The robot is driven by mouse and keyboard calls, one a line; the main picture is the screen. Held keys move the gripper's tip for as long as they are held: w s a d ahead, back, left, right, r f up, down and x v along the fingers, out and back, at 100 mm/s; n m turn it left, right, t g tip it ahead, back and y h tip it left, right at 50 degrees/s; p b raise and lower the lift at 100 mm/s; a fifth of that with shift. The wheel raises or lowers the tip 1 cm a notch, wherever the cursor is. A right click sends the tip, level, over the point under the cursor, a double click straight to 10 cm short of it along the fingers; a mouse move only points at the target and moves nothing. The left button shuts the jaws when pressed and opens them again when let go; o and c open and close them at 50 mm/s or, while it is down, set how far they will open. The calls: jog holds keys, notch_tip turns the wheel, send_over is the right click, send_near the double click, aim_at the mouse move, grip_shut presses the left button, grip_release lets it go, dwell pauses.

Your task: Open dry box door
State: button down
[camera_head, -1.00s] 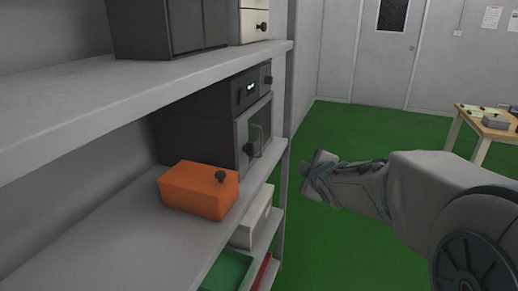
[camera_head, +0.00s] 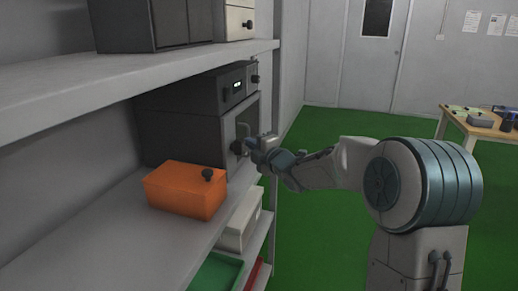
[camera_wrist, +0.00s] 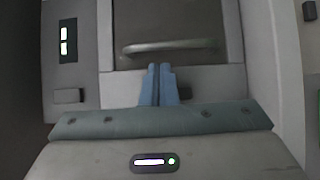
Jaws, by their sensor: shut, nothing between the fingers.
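The dry box (camera_head: 178,122) is a dark grey cabinet on the middle shelf, with a small lit display on its front and a light-framed door (camera_head: 254,112) facing right. In the wrist view the door (camera_wrist: 220,77) fills the upper middle, with a horizontal bar handle (camera_wrist: 170,47) and a lit display (camera_wrist: 68,39) to its left. The door looks closed. My gripper (camera_head: 250,145) is at the door front near the handle. In the wrist view its blue fingers (camera_wrist: 160,70) are together and empty, their tips just below the handle; I cannot tell if they touch it.
An orange box (camera_head: 183,191) with a dark knob stands on the shelf (camera_head: 110,225) in front of the dry box. White, green and red bins sit below. The upper shelf (camera_head: 130,75) is overhead. Green floor lies open to the right; a wooden table (camera_head: 470,122) stands farther back.

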aim_at(238, 135)
jog(key=shift+x, duration=1.55)
jog(key=shift+d, duration=0.15)
